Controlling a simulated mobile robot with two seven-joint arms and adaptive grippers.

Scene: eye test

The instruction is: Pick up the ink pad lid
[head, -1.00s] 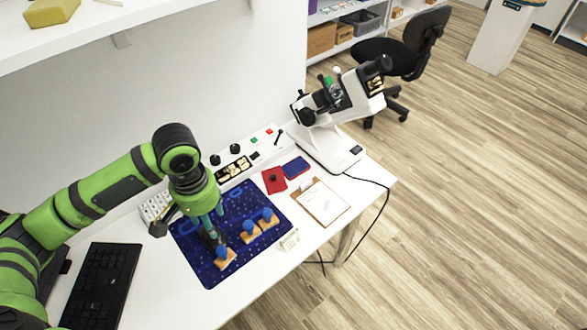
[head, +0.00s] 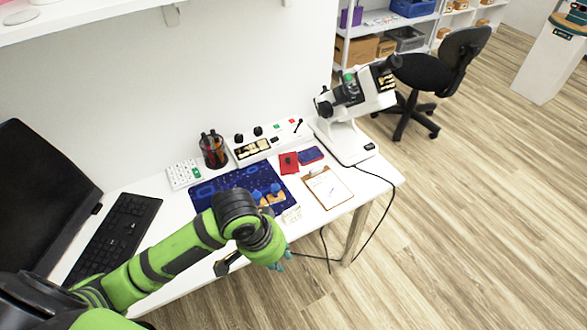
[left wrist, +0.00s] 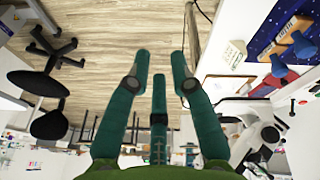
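A flat red square piece with a dark knob (head: 289,163) lies on the white desk, beside a flat blue pad (head: 311,155). They look like an ink pad and its lid; the red knobbed piece looks like the lid. My left gripper (head: 284,261) is in front of the desk's front edge, well short of the red piece, its fingers partly hidden by its own wrist. In the left wrist view its teal fingers (left wrist: 160,62) are spread with nothing between them, and floor shows beyond. My right gripper is not in view.
Blue-handled wooden stamps (head: 275,190) stand on the dark blue mat (head: 215,187). A clipboard (head: 328,187) lies right of the red piece. A control box (head: 270,142) and a white microscope (head: 349,143) stand behind. A keyboard (head: 115,235) is at left; a cable hangs off the front edge.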

